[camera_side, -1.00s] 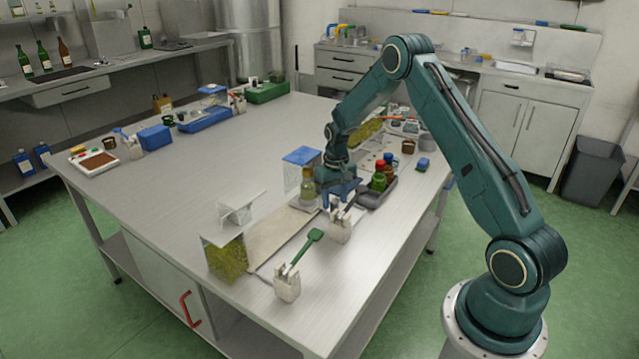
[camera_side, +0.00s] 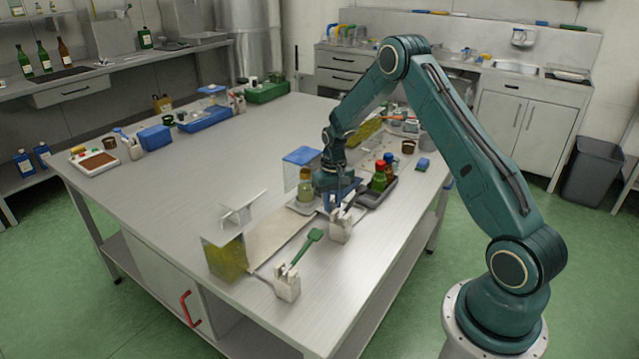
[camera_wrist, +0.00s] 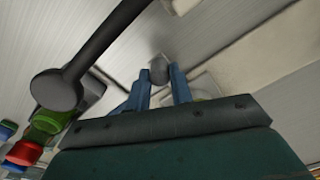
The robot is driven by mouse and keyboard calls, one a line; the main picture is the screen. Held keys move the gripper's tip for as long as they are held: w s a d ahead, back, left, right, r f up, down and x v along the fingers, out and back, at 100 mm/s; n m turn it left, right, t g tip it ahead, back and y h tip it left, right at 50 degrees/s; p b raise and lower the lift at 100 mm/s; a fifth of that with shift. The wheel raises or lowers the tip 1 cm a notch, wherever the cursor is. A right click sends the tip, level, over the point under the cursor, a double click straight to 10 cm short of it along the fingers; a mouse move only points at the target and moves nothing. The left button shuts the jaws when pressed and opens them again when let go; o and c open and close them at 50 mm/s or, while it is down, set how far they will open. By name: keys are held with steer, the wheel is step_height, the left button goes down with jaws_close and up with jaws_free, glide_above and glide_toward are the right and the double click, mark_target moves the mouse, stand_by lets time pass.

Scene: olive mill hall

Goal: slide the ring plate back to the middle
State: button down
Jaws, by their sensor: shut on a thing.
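My gripper (camera_side: 338,197) is low over the right part of the table. In the wrist view, its two blue fingers (camera_wrist: 157,92) are shut on a small grey knob (camera_wrist: 158,70). A pale plate edge (camera_wrist: 203,88) shows just right of the knob, perhaps the ring plate; I cannot tell whether they are joined. In the side view, a small grey plate (camera_side: 301,208) lies left of my gripper, with a yellowish bottle (camera_side: 306,187) standing on it. The plate's right part is hidden by the bottle and my gripper.
A white block holder (camera_side: 341,228) stands close in front of my gripper. A dark tray (camera_side: 377,195) with red- and blue-capped bottles is on the right. A blue-lidded box (camera_side: 301,157) stands behind the bottle. The table's left middle is clear.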

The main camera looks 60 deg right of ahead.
steer(key=a, duration=1.1)
steer(key=shift+d, duration=0.1)
steer(key=c, duration=1.2)
jaws_free()
steer(key=shift+c, duration=0.2)
steer(key=shift+r, duration=0.1)
step_height(320, 180, up, 14)
